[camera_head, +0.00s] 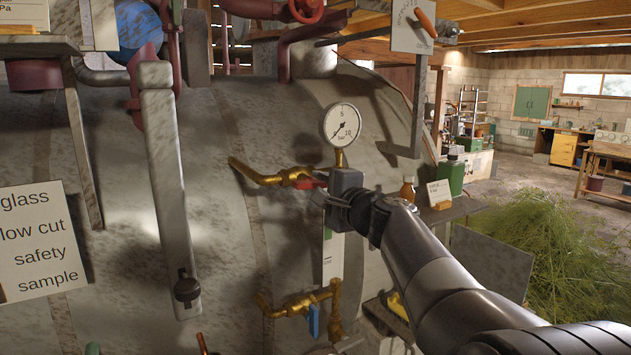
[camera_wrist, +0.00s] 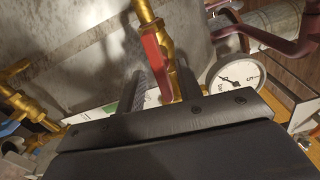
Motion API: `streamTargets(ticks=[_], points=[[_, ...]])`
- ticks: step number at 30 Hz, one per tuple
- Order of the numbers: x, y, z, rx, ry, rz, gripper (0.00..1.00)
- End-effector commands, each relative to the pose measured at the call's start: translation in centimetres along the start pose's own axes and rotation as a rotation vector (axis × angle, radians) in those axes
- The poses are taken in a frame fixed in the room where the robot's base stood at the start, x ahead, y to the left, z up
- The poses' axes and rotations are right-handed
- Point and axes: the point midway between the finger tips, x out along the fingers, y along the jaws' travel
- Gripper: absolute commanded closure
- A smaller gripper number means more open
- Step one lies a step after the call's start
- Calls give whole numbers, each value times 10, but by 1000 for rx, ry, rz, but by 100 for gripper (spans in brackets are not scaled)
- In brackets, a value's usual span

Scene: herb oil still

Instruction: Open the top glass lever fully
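The top glass lever (camera_head: 312,183) is a red handle on the upper brass valve, beside the gauge. In the head view it lies nearly level, roughly in line with its brass pipe (camera_head: 262,178). My gripper (camera_head: 322,197) is at the lever's right end, and its body hides part of the valve. In the wrist view the red lever (camera_wrist: 153,65) extends into the gap between the two dark fingers of my gripper (camera_wrist: 160,78). The fingers stand apart, with space around the lever. I cannot tell whether either finger touches it.
A pressure gauge (camera_head: 341,124) stands just above my gripper, close to a finger in the wrist view (camera_wrist: 235,80). The sight glass (camera_head: 333,260) runs below. A lower valve has a blue lever (camera_head: 313,320) hanging down. The grey tank (camera_head: 220,230) is close behind.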

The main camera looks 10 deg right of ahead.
Motion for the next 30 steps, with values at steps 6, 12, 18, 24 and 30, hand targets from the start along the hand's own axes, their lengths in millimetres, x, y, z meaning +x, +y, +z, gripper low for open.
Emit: streamTargets(ticks=[6,12,18,24,30], points=[[12,0,0,0,0,0,66],[13,0,0,0,0,-1,66],[13,0,0,0,0,0,77],[13,0,0,-1,0,0,94],[13,0,0,-1,0,0,100]])
